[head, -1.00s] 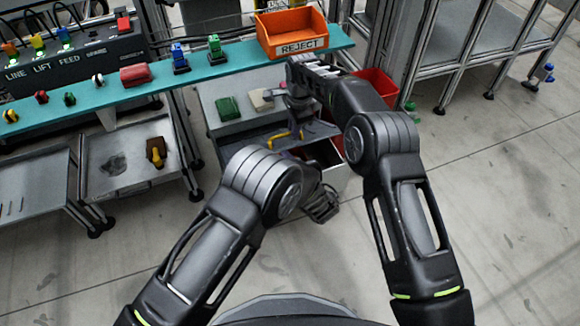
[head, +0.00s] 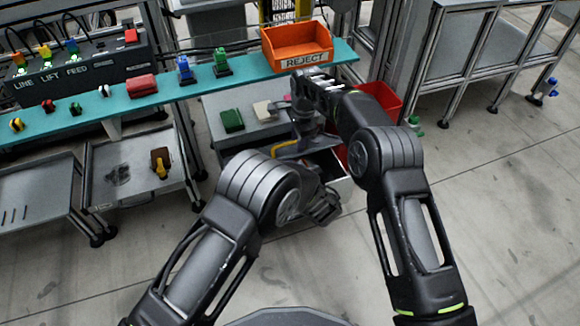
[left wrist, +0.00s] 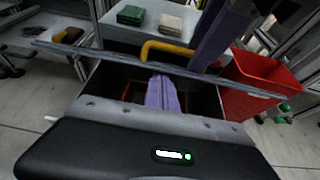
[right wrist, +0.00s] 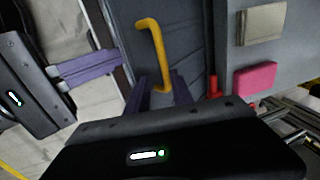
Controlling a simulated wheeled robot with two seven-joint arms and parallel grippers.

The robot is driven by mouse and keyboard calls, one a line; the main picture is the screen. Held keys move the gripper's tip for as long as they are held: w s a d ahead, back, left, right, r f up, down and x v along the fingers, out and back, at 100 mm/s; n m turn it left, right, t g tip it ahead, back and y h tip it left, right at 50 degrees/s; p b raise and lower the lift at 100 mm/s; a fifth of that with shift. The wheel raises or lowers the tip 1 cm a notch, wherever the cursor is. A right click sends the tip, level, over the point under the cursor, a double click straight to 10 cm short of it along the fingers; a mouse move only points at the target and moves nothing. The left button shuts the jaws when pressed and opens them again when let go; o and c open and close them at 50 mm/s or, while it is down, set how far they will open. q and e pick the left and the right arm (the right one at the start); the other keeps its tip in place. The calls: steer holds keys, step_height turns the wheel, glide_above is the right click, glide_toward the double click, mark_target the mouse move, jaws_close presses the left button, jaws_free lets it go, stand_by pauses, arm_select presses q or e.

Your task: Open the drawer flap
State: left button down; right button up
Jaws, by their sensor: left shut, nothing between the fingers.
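The drawer flap is a dark grey panel (right wrist: 182,40) with a yellow bar handle (right wrist: 152,50). In the left wrist view the flap shows nearly edge-on (left wrist: 120,60), raised above the dark drawer opening (left wrist: 205,92), with its handle (left wrist: 165,48) behind. My right gripper (right wrist: 160,92) has its fingers apart near the flap, one on each side of the handle's near end; contact is unclear. In the head view it (head: 308,140) hides part of the flap. My left gripper (left wrist: 163,88) is shut and empty, its purple fingers reaching over the drawer opening below the flap edge.
Green (head: 232,121) and beige (head: 262,109) blocks sit on the cabinet top behind the flap. A pink block (right wrist: 255,77) shows in the right wrist view. A red bin (left wrist: 258,85) stands beside the drawer. The teal shelf (head: 150,97) with an orange reject bin (head: 297,42) is above.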

steer(key=shift+o, duration=0.7)
steer(key=shift+s+f, duration=0.15)
steer(key=shift+f, duration=0.05)
steer(key=shift+r, duration=0.5)
step_height(320, 180, up, 11)
steer(key=s, duration=0.2)
steer(key=shift+d, duration=0.35)
steer(key=shift+d, duration=0.1)
